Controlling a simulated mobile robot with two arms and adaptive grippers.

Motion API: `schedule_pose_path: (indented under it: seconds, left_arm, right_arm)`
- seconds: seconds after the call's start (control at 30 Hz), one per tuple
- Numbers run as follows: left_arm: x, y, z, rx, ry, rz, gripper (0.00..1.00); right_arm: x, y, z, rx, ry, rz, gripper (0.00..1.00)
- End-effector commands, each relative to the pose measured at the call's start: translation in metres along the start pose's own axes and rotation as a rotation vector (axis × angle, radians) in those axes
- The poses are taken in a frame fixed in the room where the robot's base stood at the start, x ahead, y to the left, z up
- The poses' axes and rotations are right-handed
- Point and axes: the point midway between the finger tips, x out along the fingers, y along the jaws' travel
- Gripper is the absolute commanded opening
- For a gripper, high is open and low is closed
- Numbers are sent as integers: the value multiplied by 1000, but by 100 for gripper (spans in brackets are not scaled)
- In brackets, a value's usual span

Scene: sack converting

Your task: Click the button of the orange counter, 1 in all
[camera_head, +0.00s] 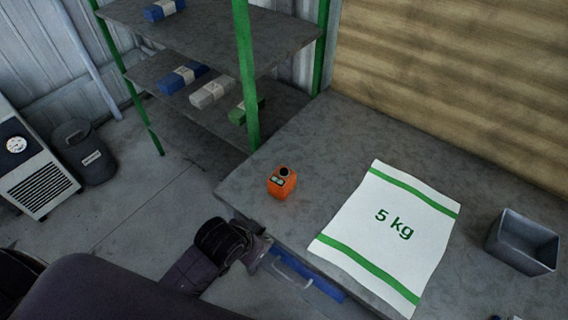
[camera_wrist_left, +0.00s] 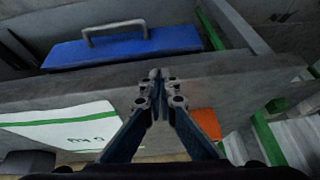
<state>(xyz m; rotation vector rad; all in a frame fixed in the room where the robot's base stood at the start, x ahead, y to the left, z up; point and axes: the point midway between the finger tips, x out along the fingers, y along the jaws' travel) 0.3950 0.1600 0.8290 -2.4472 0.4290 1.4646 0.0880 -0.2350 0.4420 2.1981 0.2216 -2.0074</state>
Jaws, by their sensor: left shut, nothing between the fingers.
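The orange counter (camera_head: 282,184) stands on the grey workbench (camera_head: 330,125) near its left end, with a round dark button (camera_head: 284,171) on top and a small display on its face. My left gripper (camera_head: 264,252) is at the bench's front edge, below the counter in the head view and apart from it. In the left wrist view the left gripper's fingers (camera_wrist_left: 160,84) are closed together and empty. The counter (camera_wrist_left: 207,122) shows there just right of the fingers, partly hidden behind one. My right gripper is in neither view.
A white 5 kg sack (camera_head: 392,236) lies flat right of the counter. A grey bin (camera_head: 522,243) stands farther right. A blue drawer (camera_wrist_left: 125,45) with a handle is under the bench edge. Green-posted shelves (camera_head: 215,30) hold bundles behind. The bench between counter and sack is clear.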

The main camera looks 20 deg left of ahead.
Motion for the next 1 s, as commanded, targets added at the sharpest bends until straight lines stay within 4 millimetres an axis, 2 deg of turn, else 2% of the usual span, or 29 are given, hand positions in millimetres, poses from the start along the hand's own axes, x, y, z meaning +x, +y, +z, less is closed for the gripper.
schedule_pose_path:
  seconds: [0.03,0.3,0.5,0.6,0.73,0.83,1.0]
  left_arm:
    - [-8,-3,-24,45,39,-2,0]
    - [-25,-16,-127,299,198,-15,0]
    - [-48,-46,-191,493,268,-70,0]
    - [-58,-65,-211,557,280,-102,0]
    - [-69,-84,-227,604,285,-134,0]
    - [-73,-93,-232,621,285,-146,0]
    - [-74,-96,-234,628,285,-151,0]
  right_arm:
    - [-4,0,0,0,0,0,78]
    - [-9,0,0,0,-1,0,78]
    - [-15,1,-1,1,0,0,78]
    - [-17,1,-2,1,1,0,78]
    - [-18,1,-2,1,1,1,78]
    - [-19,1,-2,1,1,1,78]
    - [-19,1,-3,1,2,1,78]
